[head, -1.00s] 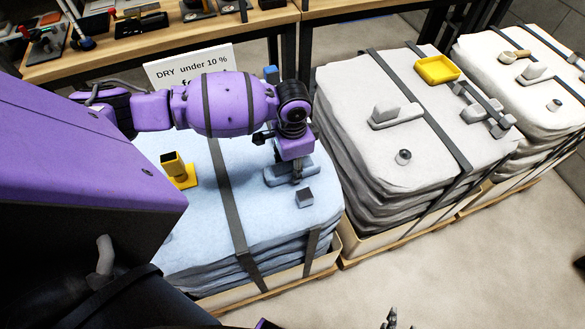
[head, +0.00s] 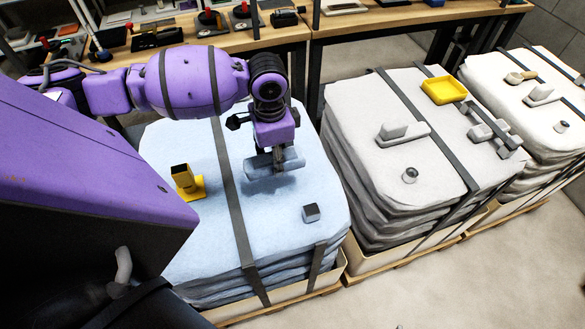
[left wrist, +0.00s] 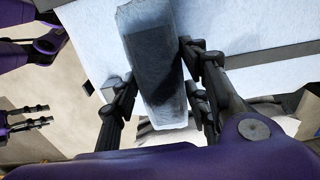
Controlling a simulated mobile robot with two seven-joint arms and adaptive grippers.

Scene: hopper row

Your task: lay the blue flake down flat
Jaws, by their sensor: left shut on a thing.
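The blue flake (head: 290,159) is a pale blue-grey block, held lengthwise across the head view just above the blue stack (head: 190,250). A dark shadow lies on the stack below it. My left gripper (head: 273,158) is shut on the flake. In the left wrist view the flake (left wrist: 152,50) sits between the two black fingers (left wrist: 160,90), its length running away from the camera. Its exact tilt is hard to tell. My right gripper (left wrist: 42,115) shows at the left of the left wrist view, away from the stack, with its fingers apart and empty.
A yellow holder (head: 183,182) stands left of the dark strap (head: 232,195) on the stack. A small dark-topped block (head: 311,213) sits at front right. A grey stack (head: 350,110) with a yellow tray (head: 444,90) stands to the right. A bench (head: 170,42) runs behind.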

